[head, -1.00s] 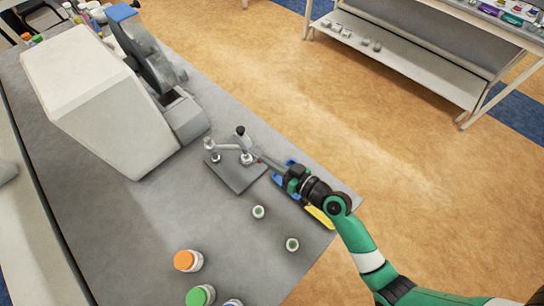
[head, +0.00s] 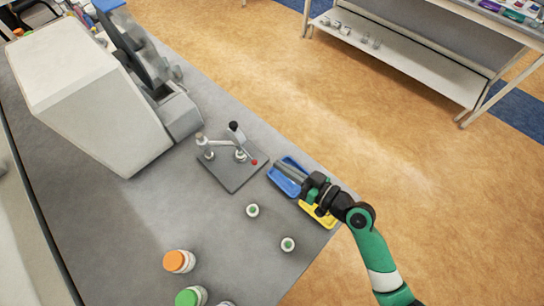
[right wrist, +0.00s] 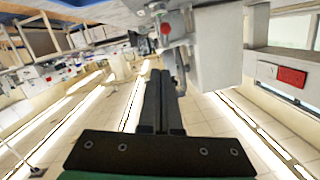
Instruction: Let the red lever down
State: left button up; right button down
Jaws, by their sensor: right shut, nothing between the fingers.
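A small lever device stands on a dark grey base plate (head: 232,176) on the bench. It has pale grey arms and posts, and a black knob (head: 234,126) on top. A red tip (head: 254,162) is at its right side; how high it sits above the plate is hard to tell. In the right wrist view a red ball (right wrist: 166,29) shows just beyond my fingertips. My right gripper (head: 280,167) is shut and empty, over the blue tray, right of the red tip with a gap between. It also shows in the right wrist view (right wrist: 161,72). My left gripper is not in view.
A blue tray (head: 281,182) and a yellow tray (head: 317,216) lie under my right gripper near the bench edge. Two small green-topped vials (head: 252,210) (head: 288,244) stand in front. A large pale machine (head: 95,95) is at left. An orange-capped bottle (head: 179,261) stands nearer.

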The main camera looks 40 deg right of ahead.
jog(key=s, duration=0.1)
jog(key=s+f+b, duration=0.1)
jog(key=s, duration=0.1)
jog(key=s+d+f, duration=0.1)
jog(key=s, duration=0.1)
jog(key=shift+s, duration=0.25)
jog(key=shift+a, duration=0.1)
